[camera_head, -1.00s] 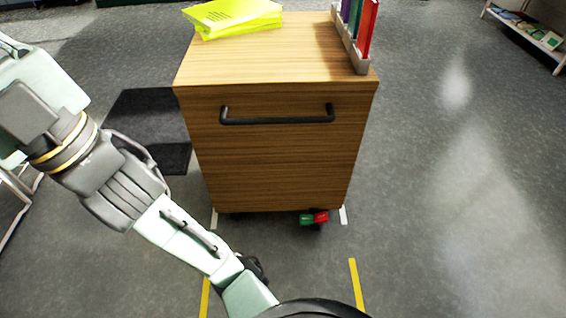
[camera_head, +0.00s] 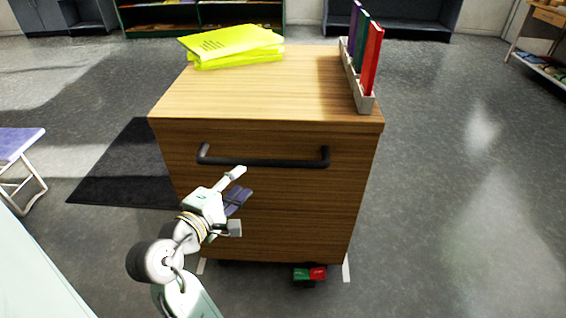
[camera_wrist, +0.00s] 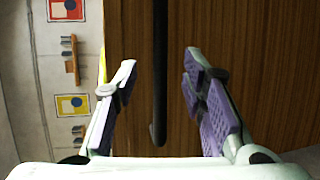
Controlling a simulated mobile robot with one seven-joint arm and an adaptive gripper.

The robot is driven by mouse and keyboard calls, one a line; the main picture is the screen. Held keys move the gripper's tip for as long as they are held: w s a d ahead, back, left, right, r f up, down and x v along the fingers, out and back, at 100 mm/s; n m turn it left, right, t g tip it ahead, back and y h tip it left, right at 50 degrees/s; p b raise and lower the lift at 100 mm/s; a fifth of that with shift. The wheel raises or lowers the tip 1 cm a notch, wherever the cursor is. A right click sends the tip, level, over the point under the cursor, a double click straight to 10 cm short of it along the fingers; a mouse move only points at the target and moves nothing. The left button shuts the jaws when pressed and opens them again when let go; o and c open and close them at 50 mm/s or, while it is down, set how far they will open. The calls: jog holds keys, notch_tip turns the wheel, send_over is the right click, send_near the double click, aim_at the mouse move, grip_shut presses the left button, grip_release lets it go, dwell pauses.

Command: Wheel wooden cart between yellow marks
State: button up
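The wooden cart (camera_head: 290,215) stands in front of me, with a black bar handle (camera_head: 265,162) across its front. A green and red caster brake (camera_head: 310,273) shows under its front edge. My gripper (camera_head: 240,190) is open and empty, just below the left half of the handle in the head view. In the wrist view my gripper (camera_wrist: 160,65) has its fingers spread, with the handle (camera_wrist: 160,90) lined up between them; contact is not visible. White floor marks (camera_head: 346,267) lie by the cart's front corners. The yellow marks are out of view now.
Yellow booklets (camera_head: 235,45) and a rack of upright folders (camera_head: 365,50) sit on the cart top. A dark mat (camera_head: 125,170) lies at left, near a folding stool (camera_head: 18,145). Shelves (camera_head: 205,15) stand at the back. Floor at right is clear.

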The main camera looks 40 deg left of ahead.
aim_at(258, 166)
jog(key=p+x, duration=0.1)
jog(key=x, duration=0.9)
jog(key=shift+w+f, duration=0.1)
jog(key=shift+w, duration=0.2)
jog(key=shift+c, duration=0.3)
grip_shut()
